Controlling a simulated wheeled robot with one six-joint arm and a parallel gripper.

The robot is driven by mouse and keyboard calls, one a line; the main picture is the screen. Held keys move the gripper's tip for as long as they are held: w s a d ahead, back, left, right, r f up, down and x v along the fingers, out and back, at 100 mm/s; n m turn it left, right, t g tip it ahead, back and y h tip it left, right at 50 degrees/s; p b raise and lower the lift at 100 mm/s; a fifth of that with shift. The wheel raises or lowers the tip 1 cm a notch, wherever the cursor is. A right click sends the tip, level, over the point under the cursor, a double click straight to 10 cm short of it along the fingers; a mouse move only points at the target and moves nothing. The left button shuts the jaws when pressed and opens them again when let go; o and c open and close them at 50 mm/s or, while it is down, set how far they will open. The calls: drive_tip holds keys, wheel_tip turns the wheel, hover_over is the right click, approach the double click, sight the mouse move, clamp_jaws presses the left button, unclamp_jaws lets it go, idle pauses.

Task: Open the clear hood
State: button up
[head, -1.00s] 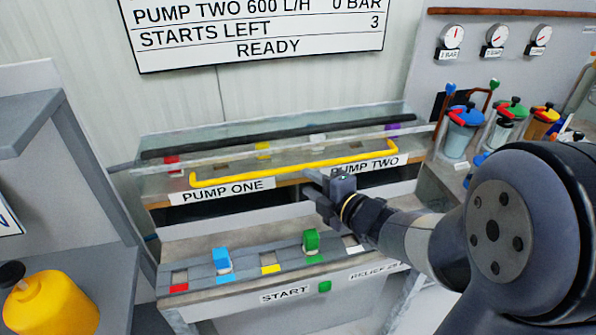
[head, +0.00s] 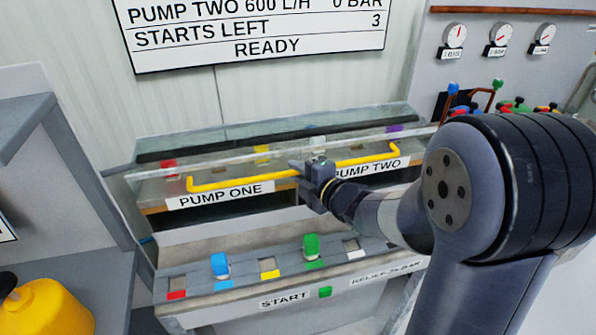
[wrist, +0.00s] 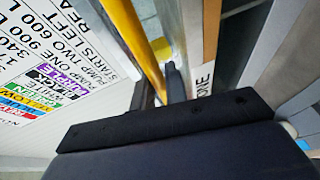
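The clear hood (head: 215,152) lies closed over the pump bench, a low see-through cover. Its yellow bar handle (head: 235,182) runs along its front edge, above the PUMP ONE and PUMP TWO labels. My gripper (head: 298,173) is at the middle of the handle, hiding a short stretch of it. In the wrist view the yellow handle (wrist: 139,45) runs down between the two dark fingers (wrist: 160,92). The fingers look open around it, with no clear sign of a squeeze. Where they meet the bar is partly hidden by the gripper's body.
Below the hood is a panel with a blue switch (head: 220,265), a green switch (head: 311,247) and a green START button (head: 325,292). A yellow container (head: 50,308) stands at lower left. Gauges (head: 455,36) hang at upper right. A status board (head: 260,30) hangs behind.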

clamp_jaws()
drive_tip(key=shift+r, duration=0.1)
